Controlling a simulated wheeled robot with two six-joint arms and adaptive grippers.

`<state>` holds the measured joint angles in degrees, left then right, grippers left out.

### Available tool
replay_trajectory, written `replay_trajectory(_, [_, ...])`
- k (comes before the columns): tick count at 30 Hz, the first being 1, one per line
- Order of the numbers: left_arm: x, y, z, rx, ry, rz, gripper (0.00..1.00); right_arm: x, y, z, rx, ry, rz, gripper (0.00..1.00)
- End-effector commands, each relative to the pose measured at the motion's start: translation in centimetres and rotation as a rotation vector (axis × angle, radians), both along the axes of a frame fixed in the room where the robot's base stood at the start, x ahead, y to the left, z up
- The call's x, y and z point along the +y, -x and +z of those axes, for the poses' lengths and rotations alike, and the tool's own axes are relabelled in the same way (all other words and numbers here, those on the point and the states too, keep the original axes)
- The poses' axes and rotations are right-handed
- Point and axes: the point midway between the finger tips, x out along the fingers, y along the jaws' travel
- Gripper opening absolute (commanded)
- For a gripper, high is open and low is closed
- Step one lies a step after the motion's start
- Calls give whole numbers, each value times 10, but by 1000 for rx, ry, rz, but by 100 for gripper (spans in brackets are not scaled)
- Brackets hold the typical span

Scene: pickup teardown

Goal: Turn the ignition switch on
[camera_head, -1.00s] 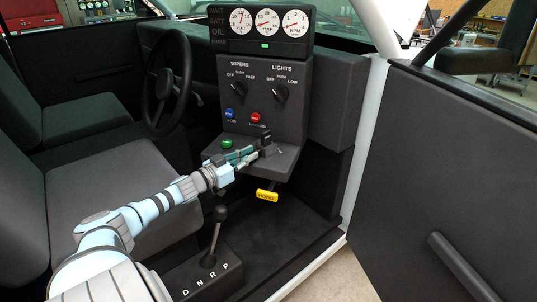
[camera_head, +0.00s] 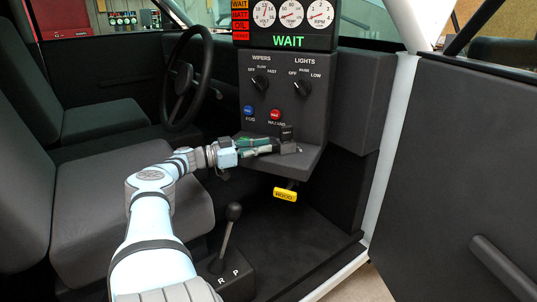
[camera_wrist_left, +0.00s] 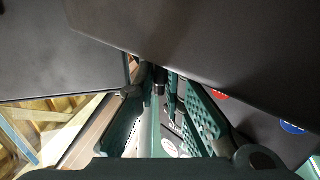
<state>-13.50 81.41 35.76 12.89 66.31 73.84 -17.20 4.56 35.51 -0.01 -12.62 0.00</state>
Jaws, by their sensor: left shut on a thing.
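The ignition switch (camera_head: 287,131) is a small dark block on the console's shelf, below the red hazard button. My left gripper (camera_head: 276,146) reaches in from the left at the shelf and is shut on the switch; its fingers partly hide it. In the left wrist view the green fingers (camera_wrist_left: 165,110) run up to a small dark part (camera_wrist_left: 160,78) at their tips. The display (camera_head: 288,41) shows a green "WAIT", and warning lamps (camera_head: 240,15) beside the gauges are lit orange and red. My right gripper is not in view.
The wipers knob (camera_head: 260,82) and lights knob (camera_head: 303,87) sit above the shelf, with a blue button (camera_head: 249,111) and red button (camera_head: 275,114). A yellow hood handle (camera_head: 285,194) hangs below. A gear lever (camera_head: 230,232) stands in front. The open door (camera_head: 455,180) is at right.

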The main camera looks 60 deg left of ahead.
Motion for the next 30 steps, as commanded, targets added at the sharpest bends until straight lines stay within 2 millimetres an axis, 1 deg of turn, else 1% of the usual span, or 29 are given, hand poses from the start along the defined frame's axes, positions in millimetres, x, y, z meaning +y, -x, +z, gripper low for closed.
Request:
replay_trajectory(13, [1,1,2,1,1,-3,0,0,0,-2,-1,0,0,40])
replay_trajectory(14, [1,1,2,1,1,-3,13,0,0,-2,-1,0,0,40])
replay_trajectory(15, [1,1,2,1,1,-3,19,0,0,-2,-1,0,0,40])
replay_trajectory(17, [1,1,1,1,1,-3,29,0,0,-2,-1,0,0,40])
replay_trajectory(26, [1,1,1,1,1,-3,30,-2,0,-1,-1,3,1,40])
replay_trajectory(29, [-1,-2,4,-2,1,3,30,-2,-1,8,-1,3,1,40])
replay_trajectory(30, [-3,-4,5,-2,3,8,30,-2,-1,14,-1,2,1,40])
